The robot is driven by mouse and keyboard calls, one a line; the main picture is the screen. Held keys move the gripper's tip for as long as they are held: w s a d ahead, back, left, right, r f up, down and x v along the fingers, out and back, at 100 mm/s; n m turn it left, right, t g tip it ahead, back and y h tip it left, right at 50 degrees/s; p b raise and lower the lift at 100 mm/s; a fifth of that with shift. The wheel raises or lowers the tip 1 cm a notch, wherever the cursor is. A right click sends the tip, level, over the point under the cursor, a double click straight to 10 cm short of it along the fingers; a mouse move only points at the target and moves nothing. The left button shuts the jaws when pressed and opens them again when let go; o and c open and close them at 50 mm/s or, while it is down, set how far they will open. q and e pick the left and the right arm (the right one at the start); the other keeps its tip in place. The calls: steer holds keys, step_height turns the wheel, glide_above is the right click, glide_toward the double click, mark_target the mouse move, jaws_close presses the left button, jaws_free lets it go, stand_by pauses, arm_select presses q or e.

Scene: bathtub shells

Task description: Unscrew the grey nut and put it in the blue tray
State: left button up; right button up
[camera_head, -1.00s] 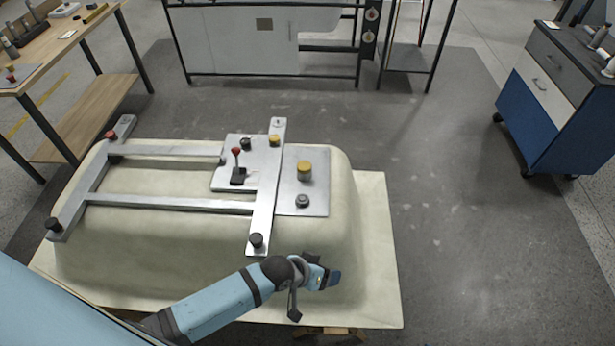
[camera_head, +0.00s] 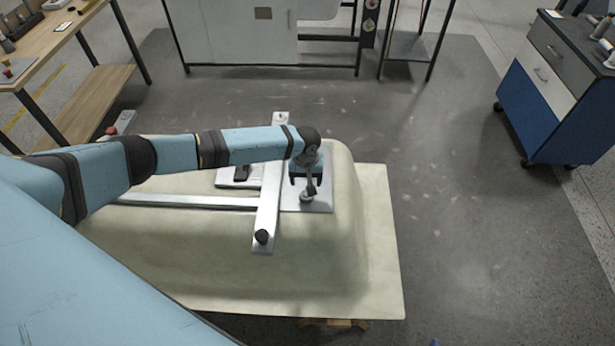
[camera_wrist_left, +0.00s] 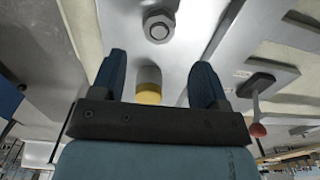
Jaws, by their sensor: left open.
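The grey nut (camera_wrist_left: 158,26) is a hex nut on a stud on the silver plate (camera_wrist_left: 115,12), at the top middle of the left wrist view. It shows as a small grey piece (camera_head: 306,197) under my gripper in the head view. My left gripper (camera_head: 303,183) is over the plate, its fingers open and empty. In the left wrist view the nut lies beyond the open fingertips (camera_wrist_left: 158,72), roughly centred between them, and no finger touches it. I cannot make out the blue tray. My right gripper is not in view.
A yellow-topped knob (camera_wrist_left: 149,90) shows between the fingers in the wrist view, with a red-tipped lever (camera_wrist_left: 257,129) to the right. The cream tub shell (camera_head: 200,245) supports everything.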

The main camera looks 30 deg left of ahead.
mark_target(306, 194)
arm_select(q)
steer(key=shift+f, duration=0.55)
step_height(306, 194, down, 4)
steer(key=b, duration=0.3)
steer(key=shift+b, duration=0.35)
steer(key=shift+f, duration=0.3)
steer(key=shift+f+b, duration=0.4)
steer(key=shift+f, duration=0.45)
steer(key=shift+p, duration=0.4)
